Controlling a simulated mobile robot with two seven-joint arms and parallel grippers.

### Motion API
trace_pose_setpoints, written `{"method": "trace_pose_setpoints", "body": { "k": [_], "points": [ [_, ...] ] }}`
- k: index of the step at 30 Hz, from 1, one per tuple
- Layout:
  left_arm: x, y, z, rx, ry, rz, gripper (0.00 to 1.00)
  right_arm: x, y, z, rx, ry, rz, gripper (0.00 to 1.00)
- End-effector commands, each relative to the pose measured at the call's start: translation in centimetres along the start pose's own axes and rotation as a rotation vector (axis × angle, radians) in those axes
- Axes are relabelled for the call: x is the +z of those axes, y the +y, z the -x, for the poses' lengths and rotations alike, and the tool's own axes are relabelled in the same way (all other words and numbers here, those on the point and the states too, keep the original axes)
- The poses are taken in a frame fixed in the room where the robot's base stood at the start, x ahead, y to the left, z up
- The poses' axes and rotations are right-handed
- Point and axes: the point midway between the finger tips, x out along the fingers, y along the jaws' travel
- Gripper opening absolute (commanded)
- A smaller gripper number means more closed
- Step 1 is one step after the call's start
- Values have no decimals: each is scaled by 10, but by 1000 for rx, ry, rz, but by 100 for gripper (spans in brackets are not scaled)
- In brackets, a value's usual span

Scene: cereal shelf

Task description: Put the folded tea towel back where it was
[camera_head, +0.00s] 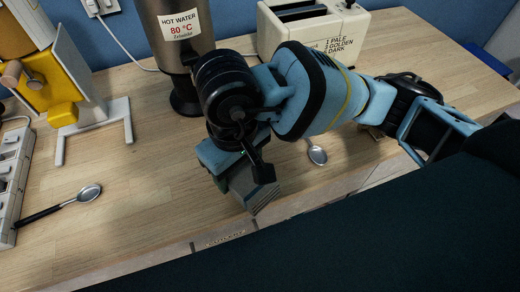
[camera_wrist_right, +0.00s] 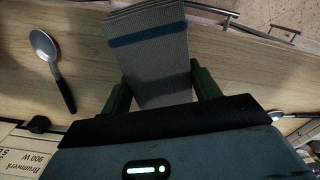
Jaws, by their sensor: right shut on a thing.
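The folded tea towel (camera_head: 250,190) is grey and hangs below my right gripper (camera_head: 236,168) near the counter's front edge. In the right wrist view the tea towel (camera_wrist_right: 150,55) shows a blue stripe across it and sits between the two fingers of the right gripper (camera_wrist_right: 163,88), which is shut on it. I cannot tell whether the towel's lower end touches the counter. My left gripper is not in view.
A black-handled spoon (camera_head: 62,205) lies far left, another spoon (camera_head: 316,152) right of my gripper. A hot-water urn (camera_head: 176,40) and a toaster (camera_head: 345,32) stand behind. A drawer handle (camera_wrist_right: 213,10) shows below the front edge.

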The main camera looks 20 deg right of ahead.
Motion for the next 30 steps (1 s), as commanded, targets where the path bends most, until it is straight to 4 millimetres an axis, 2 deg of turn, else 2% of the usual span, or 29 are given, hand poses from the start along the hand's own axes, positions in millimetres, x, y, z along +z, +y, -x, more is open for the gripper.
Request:
{"method": "trace_pose_setpoints", "body": {
  "k": [1,3,9,17,20,25,30],
  "points": [
    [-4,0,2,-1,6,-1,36,-4,13,1,3,0,-8,40],
    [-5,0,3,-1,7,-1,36,-8,27,-1,2,0,-7,40],
    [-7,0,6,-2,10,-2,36,-17,54,-4,1,0,-3,40],
    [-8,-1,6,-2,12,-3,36,-19,60,-6,-1,0,0,40],
    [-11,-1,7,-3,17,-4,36,-22,71,-6,0,0,-4,40],
    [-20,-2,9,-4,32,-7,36,-22,71,-30,-1,-2,-1,40],
    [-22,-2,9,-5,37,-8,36,-22,71,-42,0,1,1,40]
  ]
}}
